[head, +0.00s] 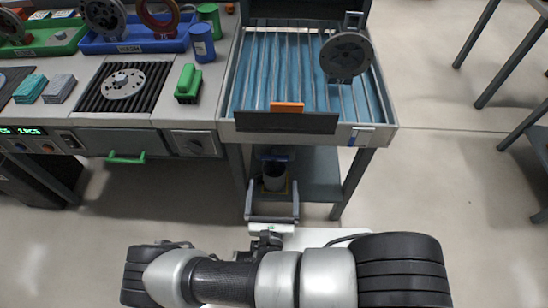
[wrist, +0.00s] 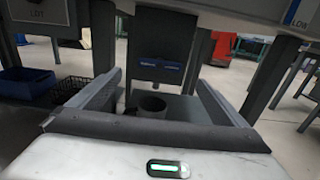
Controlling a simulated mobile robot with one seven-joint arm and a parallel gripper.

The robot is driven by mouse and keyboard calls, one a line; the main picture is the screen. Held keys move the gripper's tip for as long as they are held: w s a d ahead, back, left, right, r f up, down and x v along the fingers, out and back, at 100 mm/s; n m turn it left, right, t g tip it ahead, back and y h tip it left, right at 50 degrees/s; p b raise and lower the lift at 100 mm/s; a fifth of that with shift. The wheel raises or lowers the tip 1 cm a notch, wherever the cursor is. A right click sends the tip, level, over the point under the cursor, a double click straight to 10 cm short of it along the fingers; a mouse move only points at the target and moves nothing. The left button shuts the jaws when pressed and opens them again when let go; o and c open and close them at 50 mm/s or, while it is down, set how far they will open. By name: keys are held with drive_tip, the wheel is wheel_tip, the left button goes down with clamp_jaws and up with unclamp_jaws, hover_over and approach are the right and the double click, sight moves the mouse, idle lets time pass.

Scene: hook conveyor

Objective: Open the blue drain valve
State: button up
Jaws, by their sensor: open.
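A small blue part (head: 277,155), which looks like the drain valve, shows under the front of the wash tank (head: 226,85), above a grey cup-like container (head: 274,178). In the wrist view, a dark housing (wrist: 162,35) hangs under the tank with a blue lettered strip (wrist: 160,65) low on it. I cannot tell how far the valve is turned. My gripper (head: 272,186) is open and empty, low in front of the tank. In the wrist view its fingers (wrist: 159,82) point toward the housing and the container (wrist: 152,104), apart from the blue strip.
A lower shelf (head: 318,172) and the tank's legs (head: 352,184) stand around the space under the tank. A bench (head: 190,112) with blue and green trays is at the left. A dark blue bin (wrist: 26,84) shows in the wrist view.

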sight(275, 160)
drive_tip(key=w, duration=0.4)
drive_tip(key=w+b, duration=0.1)
drive_tip(key=w, duration=0.7)
drive_tip(key=shift+d+b, duration=0.25)
drive_tip(key=shift+b, duration=0.1)
drive_tip(key=c, duration=1)
